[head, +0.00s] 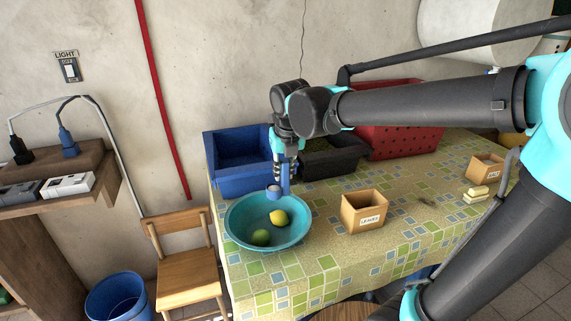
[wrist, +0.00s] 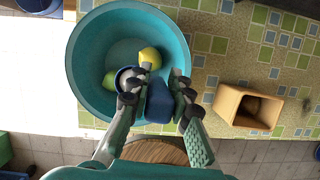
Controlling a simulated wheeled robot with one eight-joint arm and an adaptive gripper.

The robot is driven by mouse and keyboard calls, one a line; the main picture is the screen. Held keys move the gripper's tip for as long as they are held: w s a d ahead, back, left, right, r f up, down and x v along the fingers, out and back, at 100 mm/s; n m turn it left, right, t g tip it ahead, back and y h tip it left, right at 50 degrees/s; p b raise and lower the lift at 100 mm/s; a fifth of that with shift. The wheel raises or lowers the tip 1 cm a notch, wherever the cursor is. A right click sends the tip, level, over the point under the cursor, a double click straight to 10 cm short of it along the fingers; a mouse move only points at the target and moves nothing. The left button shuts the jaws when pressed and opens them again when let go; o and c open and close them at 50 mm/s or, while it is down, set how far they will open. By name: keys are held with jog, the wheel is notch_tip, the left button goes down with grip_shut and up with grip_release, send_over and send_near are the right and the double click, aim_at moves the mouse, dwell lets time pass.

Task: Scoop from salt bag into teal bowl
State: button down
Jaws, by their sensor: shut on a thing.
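The teal bowl (head: 240,224) stands at the near left corner of the table; it also shows in the wrist view (wrist: 85,60). A yellow lemon-like fruit (head: 279,217) and a green one (head: 261,237) lie in it. My gripper (head: 285,165) points down above the bowl and is shut on a blue scoop (wrist: 160,101). The scoop's round cup (head: 274,189) shows pale grey-white inside and is over the bowl, apart from the fruit. Whether that pale part is salt I cannot tell. I cannot make out a salt bag in either view.
A labelled cardboard box (head: 362,213) stands right of the bowl. Blue (head: 240,180), black (head: 331,163) and red (head: 405,139) crates line the back. A smaller box (head: 484,168) and yellow blocks (head: 476,194) are at the right. A wooden chair (head: 187,278) is left of the table.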

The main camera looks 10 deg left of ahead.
aim_at(272, 184)
jog(key=a+h, duration=0.1)
jog(key=f+t+h, duration=0.1)
jog(key=h, duration=0.1)
jog(key=s+a+n+t+h, duration=0.1)
jog(key=shift+a+f+h, duration=0.2)
jog(key=shift+a+h, duration=0.15)
jog(key=shift+h, duration=0.05)
jog(key=shift+s+a+f+n+t+h, duration=0.25)
jog(key=shift+a+f+t+h, duration=0.35)
jog(key=shift+h, duration=0.45)
jog(key=shift+s+a+f+n+t+h, duration=0.2)
jog(key=shift+a+f+t+h, duration=0.3)
jog(key=shift+h, duration=0.6)
jog(key=shift+s+a+f+n+t+h, duration=0.2)
jog(key=shift+a+f+t+h, duration=0.4)
jog(key=shift+h, duration=0.45)
jog(key=shift+r, duration=0.15)
jog(key=shift+r, duration=2.4)
jog(key=shift+f, duration=0.1)
jog(key=shift+w+d+f+m+g+y, duration=0.2)
jog(key=shift+d+f+g+y, duration=0.25)
jog(key=shift+f+y, duration=0.3)
jog(key=shift+w+d+f+m+g+y, duration=0.15)
jog(key=shift+d+f+g+y, duration=0.25)
jog(key=shift+f+y, duration=0.35)
